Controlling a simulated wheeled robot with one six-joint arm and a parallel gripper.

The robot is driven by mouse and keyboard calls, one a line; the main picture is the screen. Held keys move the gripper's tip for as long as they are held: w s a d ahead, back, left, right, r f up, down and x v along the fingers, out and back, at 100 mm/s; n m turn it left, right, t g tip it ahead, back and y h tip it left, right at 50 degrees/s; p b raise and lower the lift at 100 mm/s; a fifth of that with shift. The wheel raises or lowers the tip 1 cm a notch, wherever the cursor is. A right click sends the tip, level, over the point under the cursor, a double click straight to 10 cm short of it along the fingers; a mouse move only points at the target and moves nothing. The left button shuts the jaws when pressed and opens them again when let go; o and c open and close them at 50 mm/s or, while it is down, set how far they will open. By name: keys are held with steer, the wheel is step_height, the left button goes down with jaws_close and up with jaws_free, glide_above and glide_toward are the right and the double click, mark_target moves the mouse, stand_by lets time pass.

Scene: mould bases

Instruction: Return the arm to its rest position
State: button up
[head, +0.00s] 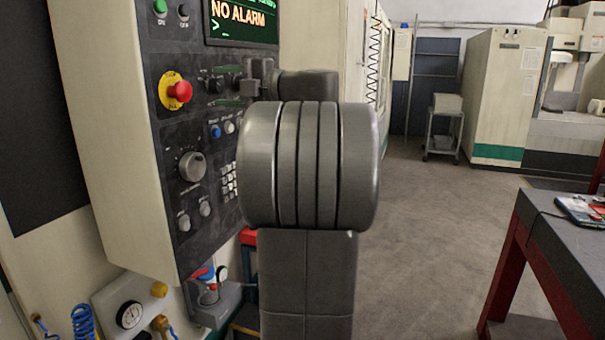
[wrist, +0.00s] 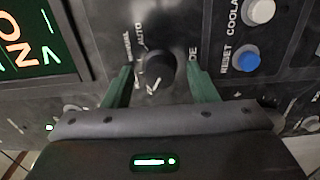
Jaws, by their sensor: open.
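My gripper (wrist: 161,72) is open at the control panel, its two green fingers on either side of a black rotary mode knob (wrist: 160,67). A gap shows between each finger and the knob, so the jaws do not appear to hold it. "AUTO" is printed beside the knob. In the head view my grey arm stands in front of the control panel (head: 160,130) and hides part of it, and the gripper's fingertips are hard to make out there.
A blue button (wrist: 246,61) and a white button (wrist: 260,10) lie close to the right finger. A red emergency stop (head: 179,90) and a screen reading "NO ALARM" (head: 240,20) are on the panel. A table (head: 560,230) stands at right; open floor (head: 430,230) lies between.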

steer(key=b+v, duration=0.2)
steer(key=v, duration=1.2)
steer(key=p+x, duration=0.2)
steer(key=x, duration=1.2)
steer(key=shift+a+r, duration=0.1)
steer(key=m+p, duration=0.2)
steer(key=m, duration=0.1)
steer(key=m+p, duration=0.2)
steer(key=m, duration=0.7)
steer(key=shift+s+m+p, duration=0.1)
steer(key=shift+m+p, duration=0.2)
steer(key=shift+f+m, duration=0.2)
steer(key=shift+m, duration=1.4)
